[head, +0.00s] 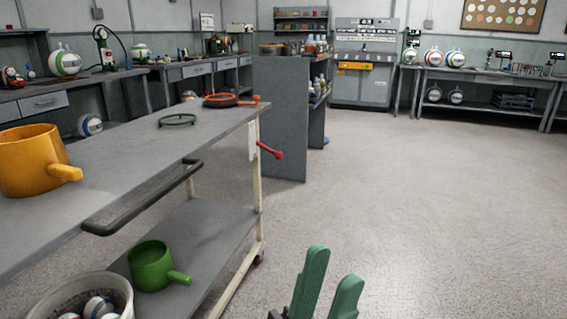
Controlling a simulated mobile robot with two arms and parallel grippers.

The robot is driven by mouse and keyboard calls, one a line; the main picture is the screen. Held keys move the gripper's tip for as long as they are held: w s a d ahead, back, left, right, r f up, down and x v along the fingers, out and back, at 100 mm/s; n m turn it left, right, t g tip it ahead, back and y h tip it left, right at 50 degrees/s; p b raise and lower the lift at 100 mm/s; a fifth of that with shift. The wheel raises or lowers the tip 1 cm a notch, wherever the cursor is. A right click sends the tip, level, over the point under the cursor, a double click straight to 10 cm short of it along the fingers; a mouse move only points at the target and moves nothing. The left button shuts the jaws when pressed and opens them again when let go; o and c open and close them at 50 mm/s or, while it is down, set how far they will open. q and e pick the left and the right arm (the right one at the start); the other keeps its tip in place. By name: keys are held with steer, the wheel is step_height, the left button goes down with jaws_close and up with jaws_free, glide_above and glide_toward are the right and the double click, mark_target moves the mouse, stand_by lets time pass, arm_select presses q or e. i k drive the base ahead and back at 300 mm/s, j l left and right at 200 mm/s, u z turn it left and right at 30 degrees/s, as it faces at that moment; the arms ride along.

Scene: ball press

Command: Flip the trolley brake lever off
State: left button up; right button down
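The trolley (215,137) stands at the left, with a grey top and a lower shelf. The brake lever (269,150) is red and sticks out to the right and slightly down from a white plate on the trolley's far corner post. My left gripper (334,268) shows at the bottom centre as two green fingers pointing up. The fingers are apart with nothing between them. It is nearer to me than the lever, lower and to the right in the picture, and not touching it. My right gripper is not in view.
Below are a green pot (150,265) and a bucket of balls (120,290). A grey partition (283,120) stands behind the lever. Floor at the right is clear.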

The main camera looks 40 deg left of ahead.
mark_target(279, 155)
steer(key=i+j+u, duration=0.1)
steer(key=i+u, duration=0.7)
steer(key=i+l+u, duration=0.2)
steer(key=i+u, duration=0.6)
steer(key=i+l+u, duration=0.15)
steer(key=i+u, duration=0.2)
